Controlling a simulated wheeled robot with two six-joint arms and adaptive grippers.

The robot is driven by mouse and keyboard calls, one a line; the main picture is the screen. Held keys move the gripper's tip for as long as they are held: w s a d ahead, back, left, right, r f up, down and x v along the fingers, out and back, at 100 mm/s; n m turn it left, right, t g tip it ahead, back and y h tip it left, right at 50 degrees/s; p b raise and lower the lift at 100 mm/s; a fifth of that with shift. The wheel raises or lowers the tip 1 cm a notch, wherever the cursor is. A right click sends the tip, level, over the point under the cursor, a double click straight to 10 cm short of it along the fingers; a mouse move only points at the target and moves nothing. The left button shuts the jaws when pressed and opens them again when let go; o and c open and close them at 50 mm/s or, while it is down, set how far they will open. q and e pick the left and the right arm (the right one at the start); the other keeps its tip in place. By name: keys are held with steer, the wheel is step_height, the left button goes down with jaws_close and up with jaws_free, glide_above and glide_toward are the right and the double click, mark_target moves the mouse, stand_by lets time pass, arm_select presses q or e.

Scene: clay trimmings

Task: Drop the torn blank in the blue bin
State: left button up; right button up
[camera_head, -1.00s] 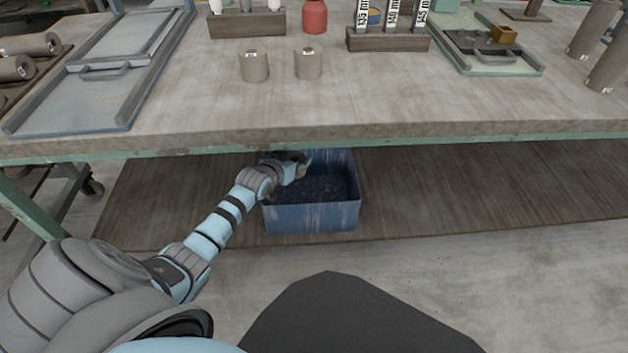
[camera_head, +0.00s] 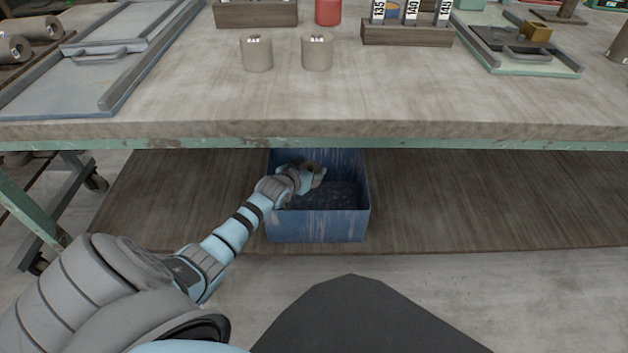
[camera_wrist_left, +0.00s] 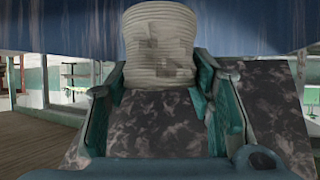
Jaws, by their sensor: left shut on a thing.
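The blue bin (camera_head: 318,227) stands on the low wooden shelf under the table, with dark speckled clay (camera_head: 338,196) on its floor. My left gripper (camera_head: 314,174) is inside the bin's outline in the head view, over its left-middle part. In the left wrist view my left gripper (camera_wrist_left: 165,95) is shut on the torn blank (camera_wrist_left: 160,50), a pale ridged clay cylinder with a rough patch on its side. Blue bin wall shows behind it and dark clay shows below. In the head view the blank is mostly hidden by the gripper. My right gripper is out of view.
The table edge (camera_head: 450,131) overhangs the back of the bin. Two clay cylinders, one on the left (camera_head: 257,56) and one on the right (camera_head: 317,54), stand on the tabletop. The wooden shelf (camera_head: 490,195) is clear to the right of the bin.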

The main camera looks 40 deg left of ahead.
arm_select(q)
steer(key=o, duration=1.4)
steer(key=shift+o, duration=0.2)
steer(key=v, duration=1.2)
